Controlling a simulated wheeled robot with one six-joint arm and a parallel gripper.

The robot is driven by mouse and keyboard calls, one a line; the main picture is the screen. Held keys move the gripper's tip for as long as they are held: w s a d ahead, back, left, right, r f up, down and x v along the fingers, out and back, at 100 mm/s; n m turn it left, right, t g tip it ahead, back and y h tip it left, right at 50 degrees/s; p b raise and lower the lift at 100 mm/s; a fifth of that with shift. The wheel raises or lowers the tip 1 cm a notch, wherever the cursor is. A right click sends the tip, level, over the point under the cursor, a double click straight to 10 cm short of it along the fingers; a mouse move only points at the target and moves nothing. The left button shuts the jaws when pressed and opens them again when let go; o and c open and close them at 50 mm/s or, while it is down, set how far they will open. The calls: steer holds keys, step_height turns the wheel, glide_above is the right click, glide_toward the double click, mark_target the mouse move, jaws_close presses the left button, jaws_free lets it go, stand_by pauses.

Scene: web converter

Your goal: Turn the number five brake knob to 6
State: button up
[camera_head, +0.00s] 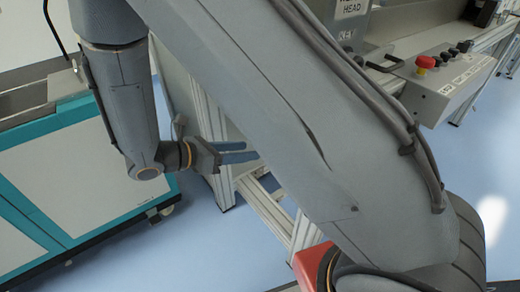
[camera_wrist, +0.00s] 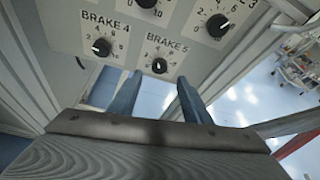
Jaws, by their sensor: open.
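The number five brake knob (camera_wrist: 159,66) is small, round and black, on a pale panel under the label "BRAKE 5" in the wrist view. Its pointer setting is too small to read surely. My gripper (camera_wrist: 159,78) is open, with its two blue-grey fingers pointing at the panel. The knob appears between and just beyond the fingertips. I see no clear contact, and the exact distance cannot be told. In the head view my gripper (camera_head: 240,152) shows at the middle, pointing right; my arm hides the brake panel there.
The "BRAKE 4" knob (camera_wrist: 102,47) is close on the left. Another black knob (camera_wrist: 218,25) is at upper right. In the head view, a control box with a red button (camera_head: 425,63) stands at upper right, and a teal-white cabinet (camera_head: 75,190) at left.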

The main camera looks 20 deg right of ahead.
steer(key=x, duration=0.7)
steer(key=shift+d+b, duration=0.3)
steer(key=shift+w+f, duration=0.1)
steer(key=shift+w, duration=0.05)
steer(key=c, duration=1)
